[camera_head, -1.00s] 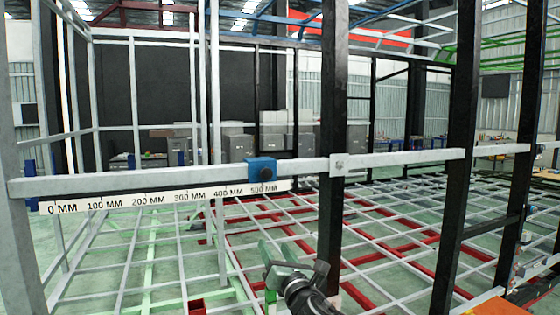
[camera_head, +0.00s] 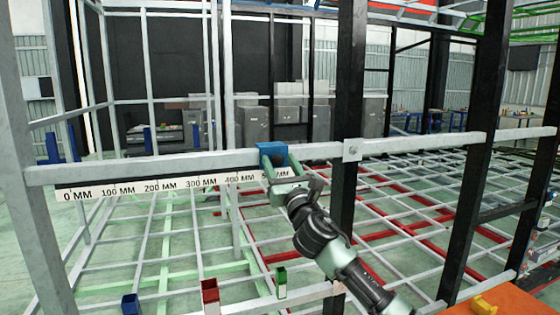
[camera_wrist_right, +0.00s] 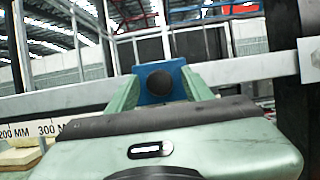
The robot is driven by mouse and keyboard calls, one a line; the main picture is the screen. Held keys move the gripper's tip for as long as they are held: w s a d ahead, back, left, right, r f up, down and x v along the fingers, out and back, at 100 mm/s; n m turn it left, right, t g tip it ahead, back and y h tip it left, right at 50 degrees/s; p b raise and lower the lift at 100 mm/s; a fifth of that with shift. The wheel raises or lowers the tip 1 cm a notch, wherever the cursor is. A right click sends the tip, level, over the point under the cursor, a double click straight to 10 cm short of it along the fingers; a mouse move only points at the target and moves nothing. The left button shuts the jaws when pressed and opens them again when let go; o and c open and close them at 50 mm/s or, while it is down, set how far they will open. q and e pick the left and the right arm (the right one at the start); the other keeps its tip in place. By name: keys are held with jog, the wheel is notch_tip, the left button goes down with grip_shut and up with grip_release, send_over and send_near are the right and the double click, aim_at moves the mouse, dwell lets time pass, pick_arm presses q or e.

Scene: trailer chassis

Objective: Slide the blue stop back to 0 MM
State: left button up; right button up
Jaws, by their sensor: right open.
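The blue stop (camera_head: 271,153) sits on the grey horizontal rail (camera_head: 150,166), above the right end of the white scale strip, near the 500 MM mark. The 0 MM mark (camera_head: 77,195) is at the strip's left end. My right gripper (camera_head: 281,160) is at the stop, its green fingers open on either side of it. In the right wrist view the stop (camera_wrist_right: 158,82) with its dark round knob lies between the two finger tips; whether they touch it I cannot tell. My left gripper is not in view.
A black upright post (camera_head: 347,110) with a grey bracket (camera_head: 352,150) crosses the rail just right of the stop. The rail is clear leftward to a grey post (camera_head: 30,180). A frame of grey and red bars lies below.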

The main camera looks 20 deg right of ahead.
jog(key=shift+c, duration=0.3)
grip_shut()
dwell(1.2)
